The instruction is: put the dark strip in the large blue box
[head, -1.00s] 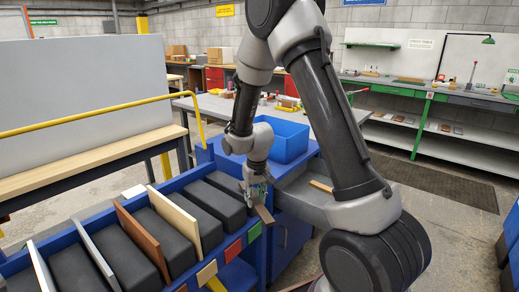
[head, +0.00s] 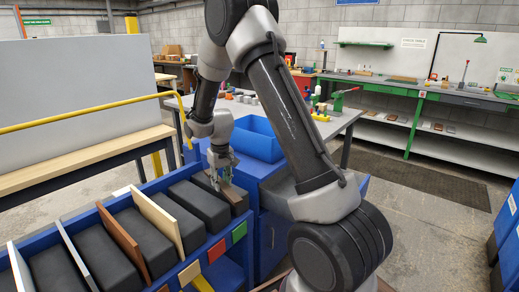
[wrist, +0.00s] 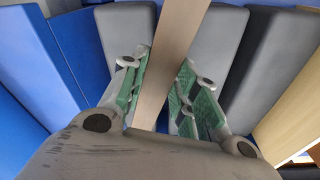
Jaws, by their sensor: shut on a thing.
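My gripper (head: 222,168) is shut on a flat brown strip (wrist: 168,55), which stands between the green-padded fingers in the wrist view. In the head view only a small part of this strip shows below the fingers, over the right end of the rack. Whether its lower edge touches the rack, I cannot tell. It looks medium brown rather than very dark. The large blue box (head: 262,146) is open and stands behind and to the right of my gripper, on a blue cabinet. Its visible inside looks empty.
The blue rack (head: 206,252) holds dark padded blocks with upright boards between them: a cream board (head: 158,221), a brown board (head: 124,243) and pale ones farther left. A yellow rail (head: 90,112) runs behind it. A grey table (head: 335,122) stands beyond the box.

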